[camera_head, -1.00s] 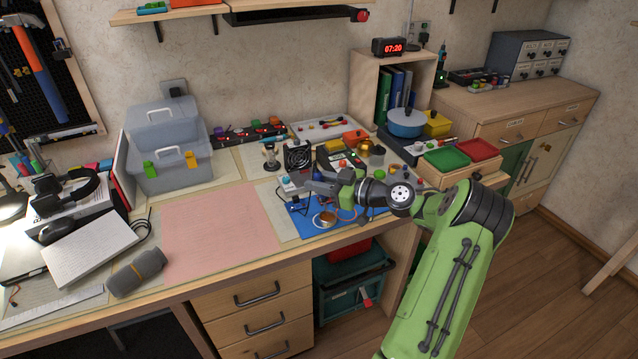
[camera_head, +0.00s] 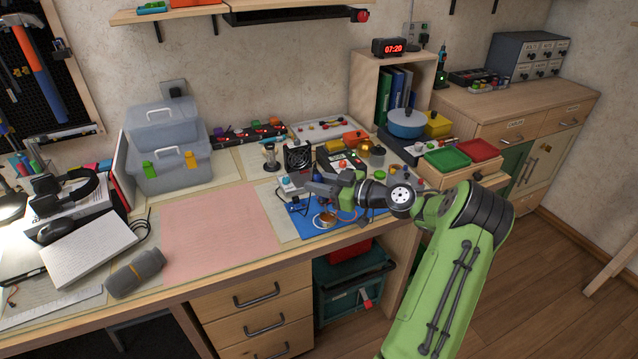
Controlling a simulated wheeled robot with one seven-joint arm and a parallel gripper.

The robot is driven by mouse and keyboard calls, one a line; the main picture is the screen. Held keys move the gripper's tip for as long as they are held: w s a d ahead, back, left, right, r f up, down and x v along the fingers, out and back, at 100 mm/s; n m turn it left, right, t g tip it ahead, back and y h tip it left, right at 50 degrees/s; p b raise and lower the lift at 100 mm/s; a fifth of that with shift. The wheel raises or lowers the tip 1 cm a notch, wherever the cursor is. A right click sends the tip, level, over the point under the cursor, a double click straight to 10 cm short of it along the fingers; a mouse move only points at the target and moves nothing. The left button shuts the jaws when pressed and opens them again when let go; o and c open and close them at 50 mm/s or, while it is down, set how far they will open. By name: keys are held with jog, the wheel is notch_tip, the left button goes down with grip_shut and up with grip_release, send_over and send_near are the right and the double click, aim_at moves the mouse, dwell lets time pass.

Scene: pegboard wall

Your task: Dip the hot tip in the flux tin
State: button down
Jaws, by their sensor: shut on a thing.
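A small round tin with orange-brown contents (camera_head: 325,219), which looks like the flux tin, stands on the blue mat (camera_head: 301,219) near the bench's front edge. My gripper (camera_head: 315,187) is just above and behind the tin in the picture, at the end of my green arm, pointing left. It is shut on a thin tool, apparently the soldering iron, which is mostly hidden by the fingers. The hot tip is too small to make out, and I cannot tell whether it touches the tin's contents.
A light box with a red knob (camera_head: 290,184) sits just left of my gripper. A black fan (camera_head: 298,158) and a small stand (camera_head: 270,157) are behind it. A pink mat (camera_head: 217,232) lies clear to the left. Green (camera_head: 446,160) and red trays (camera_head: 478,150) stand to the right.

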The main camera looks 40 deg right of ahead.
jog(key=shift+f+b, duration=0.45)
jog(key=shift+b, duration=0.3)
dwell(1.7)
jog(key=shift+r, duration=0.15)
